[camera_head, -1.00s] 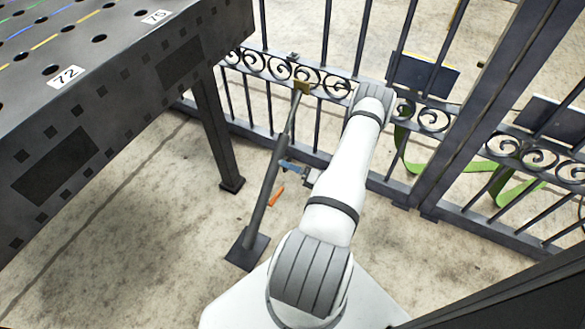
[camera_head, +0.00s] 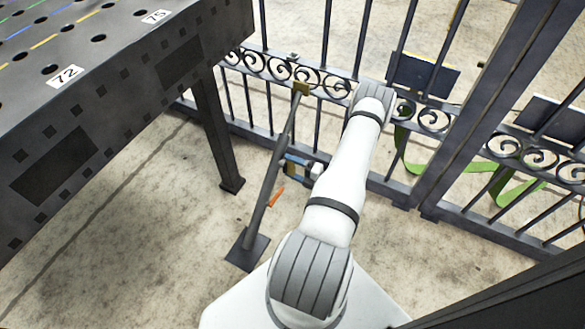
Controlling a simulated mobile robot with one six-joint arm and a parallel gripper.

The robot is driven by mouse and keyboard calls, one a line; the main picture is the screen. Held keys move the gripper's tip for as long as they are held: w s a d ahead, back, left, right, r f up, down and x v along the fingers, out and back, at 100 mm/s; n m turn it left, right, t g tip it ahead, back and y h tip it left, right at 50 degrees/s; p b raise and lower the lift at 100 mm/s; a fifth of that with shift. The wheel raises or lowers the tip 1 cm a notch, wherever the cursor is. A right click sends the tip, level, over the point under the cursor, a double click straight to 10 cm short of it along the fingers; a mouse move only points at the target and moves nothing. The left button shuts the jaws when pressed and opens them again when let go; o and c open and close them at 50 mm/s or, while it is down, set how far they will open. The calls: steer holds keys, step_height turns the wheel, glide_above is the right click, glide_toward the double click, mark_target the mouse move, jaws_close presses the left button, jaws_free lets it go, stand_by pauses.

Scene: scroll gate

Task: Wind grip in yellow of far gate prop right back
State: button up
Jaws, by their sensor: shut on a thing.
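The gate prop (camera_head: 262,205) is a grey slanted tube from a square foot on the floor up to the gate (camera_head: 260,62), with a tan-yellow piece (camera_head: 301,88) at its top. An orange handle (camera_head: 277,197) sticks out from the prop's lower right side, apart from my gripper. My gripper (camera_head: 287,165), with blue and dark parts, is at the right side of the prop near mid-height, partly hidden by my white arm. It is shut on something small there. The yellow grip itself cannot be made out; the fingers cover that spot.
A dark perforated table (camera_head: 110,70) with numbered holes stands at the left, its leg (camera_head: 215,130) near the prop. A thick gate post (camera_head: 480,110) stands at the right. Green strips (camera_head: 470,168) lie beyond the gate. Concrete floor is open at the lower left.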

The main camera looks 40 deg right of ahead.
steer(key=shift+a, duration=0.15)
steer(key=o, duration=1)
steer(key=p+v, duration=0.2)
steer(key=v, duration=0.6)
steer(key=shift+w, duration=0.1)
